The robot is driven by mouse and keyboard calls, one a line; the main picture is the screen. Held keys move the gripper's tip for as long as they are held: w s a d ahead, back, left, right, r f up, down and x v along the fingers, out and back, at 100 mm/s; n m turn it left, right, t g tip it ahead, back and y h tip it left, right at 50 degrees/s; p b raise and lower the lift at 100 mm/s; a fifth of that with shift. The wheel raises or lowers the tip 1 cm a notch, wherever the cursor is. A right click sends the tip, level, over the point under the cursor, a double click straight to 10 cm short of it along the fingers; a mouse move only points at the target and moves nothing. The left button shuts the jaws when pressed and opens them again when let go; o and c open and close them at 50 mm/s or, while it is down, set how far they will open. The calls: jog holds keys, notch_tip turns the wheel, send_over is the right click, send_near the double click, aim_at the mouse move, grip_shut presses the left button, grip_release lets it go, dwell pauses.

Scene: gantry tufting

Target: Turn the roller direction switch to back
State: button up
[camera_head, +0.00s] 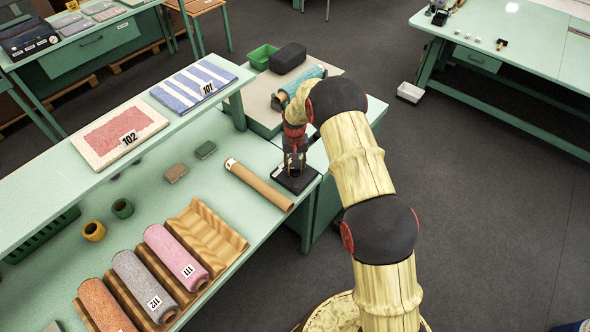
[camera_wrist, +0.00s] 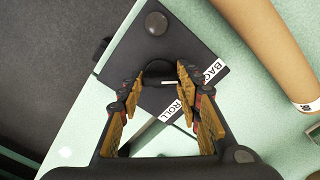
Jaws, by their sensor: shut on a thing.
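The roller direction switch has a dark base plate (camera_head: 297,183) near the right end of the green table. In the wrist view the plate (camera_wrist: 141,50) carries white labels reading "BAC…" and "ROLL…", partly hidden by my fingers. A round black knob (camera_wrist: 158,69) with a short white mark sits at the middle. The mark lies roughly level in the picture, toward the knob's right. My gripper (camera_wrist: 160,78) points down with its fingertips closed on the knob's two sides. In the head view my gripper (camera_head: 294,157) stands right over the plate.
A brown cardboard tube (camera_head: 259,185) lies just left of the switch, also seen in the wrist view (camera_wrist: 262,48). Labelled yarn rolls (camera_head: 176,257) lie on a wooden rack at the front. A raised shelf holds tufted samples (camera_head: 120,131).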

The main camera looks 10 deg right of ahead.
aim_at(295, 168)
jog(key=shift+n, duration=0.4)
jog(key=o, duration=1.2)
jog(key=shift+c, duration=0.2)
notch_tip(295, 168, up, 12)
dwell(0.4)
